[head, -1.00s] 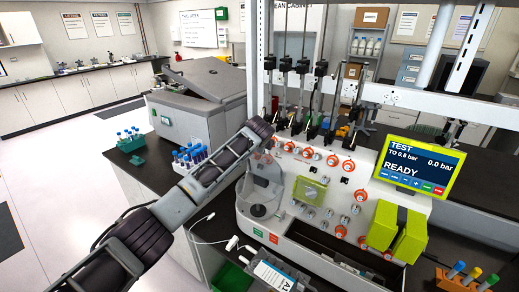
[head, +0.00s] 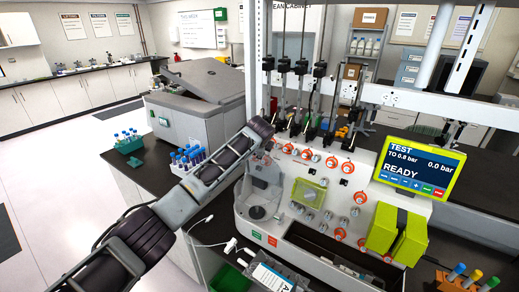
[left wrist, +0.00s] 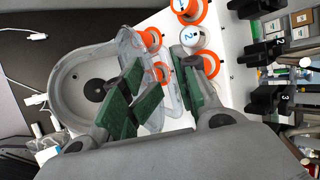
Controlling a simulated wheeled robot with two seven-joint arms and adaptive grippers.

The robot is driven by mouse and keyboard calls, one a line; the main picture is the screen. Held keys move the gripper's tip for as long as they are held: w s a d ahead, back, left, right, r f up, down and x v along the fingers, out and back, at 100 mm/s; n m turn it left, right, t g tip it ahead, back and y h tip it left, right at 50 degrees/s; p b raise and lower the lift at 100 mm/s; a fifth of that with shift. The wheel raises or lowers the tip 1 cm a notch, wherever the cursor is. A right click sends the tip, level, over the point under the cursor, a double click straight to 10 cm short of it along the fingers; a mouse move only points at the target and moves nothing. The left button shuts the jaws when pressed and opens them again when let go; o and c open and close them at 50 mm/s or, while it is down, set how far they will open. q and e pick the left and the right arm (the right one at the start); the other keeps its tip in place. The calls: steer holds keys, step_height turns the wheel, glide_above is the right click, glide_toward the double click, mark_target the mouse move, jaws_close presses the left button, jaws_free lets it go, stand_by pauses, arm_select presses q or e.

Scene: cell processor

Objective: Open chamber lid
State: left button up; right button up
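The cell processor (head: 340,190) is a white machine with a small round chamber (head: 258,212) at its left end. In the left wrist view the chamber (left wrist: 72,78) is a grey rounded well with a dark centre. A clear plastic lid (left wrist: 128,46) stands raised at the chamber's right side. My left gripper (left wrist: 160,72) has its two green finger pads apart, with part of the clear lid showing between them. I cannot tell whether either pad touches it. In the head view the arm's end hides most of the gripper and lid. My right gripper is not in view.
Orange-ringed knobs (head: 304,152) line the machine's front beside the chamber. A screen (head: 420,168) reading READY stands at the right. Blue-capped tubes (head: 187,157) stand on the dark counter behind my left arm. A white cable (head: 203,222) lies left of the chamber.

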arm_select(q)
steer(key=shift+d+r, duration=0.1)
steer(key=shift+r, duration=0.1)
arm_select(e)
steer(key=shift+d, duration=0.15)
arm_select(q)
steer(key=shift+s+r, duration=0.1)
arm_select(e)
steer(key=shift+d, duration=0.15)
arm_select(q)
steer(key=shift+r, duration=0.1)
steer(key=v, duration=1.1)
steer(key=shift+s+r, duration=0.15)
steer(key=shift+s, duration=0.15)
stand_by(0.4)
